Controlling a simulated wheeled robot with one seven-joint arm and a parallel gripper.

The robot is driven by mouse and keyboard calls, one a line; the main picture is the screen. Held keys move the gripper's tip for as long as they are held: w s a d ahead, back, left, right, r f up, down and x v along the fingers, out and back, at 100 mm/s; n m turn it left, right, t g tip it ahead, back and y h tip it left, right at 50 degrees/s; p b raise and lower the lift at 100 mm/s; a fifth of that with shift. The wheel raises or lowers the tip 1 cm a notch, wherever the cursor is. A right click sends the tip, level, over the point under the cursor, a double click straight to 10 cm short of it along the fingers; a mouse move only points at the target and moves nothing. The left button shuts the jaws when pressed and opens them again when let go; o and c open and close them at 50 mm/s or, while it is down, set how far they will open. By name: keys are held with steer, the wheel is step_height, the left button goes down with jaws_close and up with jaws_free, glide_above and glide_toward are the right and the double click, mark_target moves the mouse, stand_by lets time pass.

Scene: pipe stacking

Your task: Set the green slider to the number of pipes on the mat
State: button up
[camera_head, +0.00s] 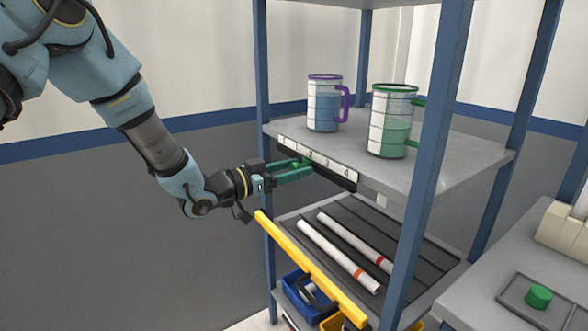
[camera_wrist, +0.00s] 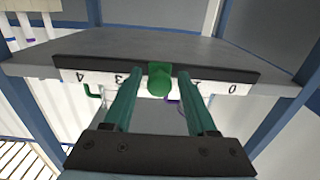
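The green slider (camera_wrist: 160,80) sits on a dark rail with a white number scale (camera_wrist: 215,84) along the shelf's front edge. In the wrist view it stands between the 3 and the partly hidden 1, covering the place of the 2. My gripper (camera_head: 305,167) reaches the scale from the left; in the wrist view its two green fingers (camera_wrist: 161,92) are apart, one on each side of the slider, with gaps showing. Two white pipes lie on the dark ribbed mat (camera_head: 410,262) on the shelf below: one with an orange band (camera_head: 335,255), one with a red band (camera_head: 350,240).
A purple-handled jug (camera_head: 323,105) and a green-handled jug (camera_head: 390,125) stand on the upper shelf. A yellow bar (camera_head: 310,270) runs along the lower shelf's front. Blue posts frame the rack. A green button (camera_head: 538,296) is on the right-hand table.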

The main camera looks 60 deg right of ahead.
steer(key=shift+o, duration=0.2)
steer(key=shift+w+a+f, duration=0.1)
steer(key=shift+w+a, duration=0.1)
steer(key=shift+a, duration=0.25)
steer(key=b+v, duration=0.1)
steer(key=v, duration=0.8)
steer(key=shift+a+b, duration=0.35)
steer(key=shift+b, duration=0.05)
steer(key=shift+w, duration=0.2)
